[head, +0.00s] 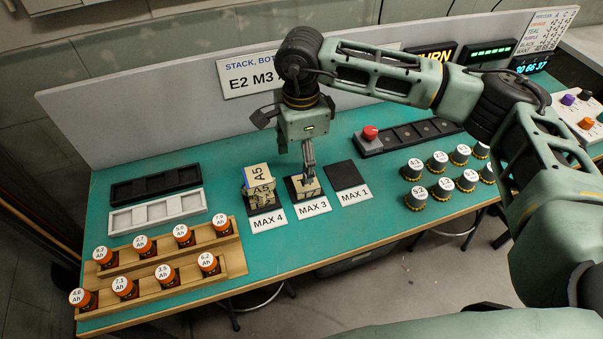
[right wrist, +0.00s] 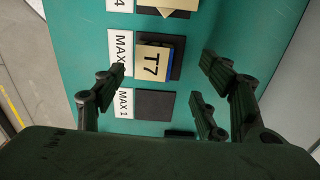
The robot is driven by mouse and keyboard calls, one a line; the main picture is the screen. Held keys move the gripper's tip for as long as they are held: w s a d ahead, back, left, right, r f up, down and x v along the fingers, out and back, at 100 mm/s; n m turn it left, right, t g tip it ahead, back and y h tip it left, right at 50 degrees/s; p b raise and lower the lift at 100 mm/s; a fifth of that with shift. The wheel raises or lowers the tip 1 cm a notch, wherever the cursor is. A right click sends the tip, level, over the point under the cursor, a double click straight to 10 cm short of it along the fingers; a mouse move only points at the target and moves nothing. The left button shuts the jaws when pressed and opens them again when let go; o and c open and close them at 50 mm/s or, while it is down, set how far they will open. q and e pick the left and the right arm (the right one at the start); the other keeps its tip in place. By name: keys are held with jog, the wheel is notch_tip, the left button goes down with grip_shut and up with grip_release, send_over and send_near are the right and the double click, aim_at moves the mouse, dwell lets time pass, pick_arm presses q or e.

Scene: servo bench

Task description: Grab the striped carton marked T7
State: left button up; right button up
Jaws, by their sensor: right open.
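The carton marked T7 (head: 311,189) sits on the dark MAX 3 pad on the bench. In the right wrist view the T7 carton (right wrist: 152,64) shows its tan top, with a blue edge on its right side. My right gripper (head: 308,165) points down just above it, and its fingers partly hide the carton in the head view. In the right wrist view my right gripper (right wrist: 161,82) is open, with fingers to either side of the carton and nothing held. Contact with the carton cannot be told. My left gripper is not in view.
Stacked A5 cartons (head: 258,181) stand close by on the MAX 4 pad. The MAX 1 pad (head: 347,175) is empty. A backboard (head: 150,105) runs behind.

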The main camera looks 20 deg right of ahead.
aim_at(302, 191)
jog(key=shift+s+f+p, duration=0.35)
jog(key=shift+s+f, duration=0.15)
jog(key=shift+f, duration=0.25)
notch_tip(302, 191, down, 5)
jog(key=shift+w+d+p, duration=0.1)
jog(key=shift+p, duration=0.75)
jog(key=c, duration=1.2)
jog(key=shift+c, duration=0.2)
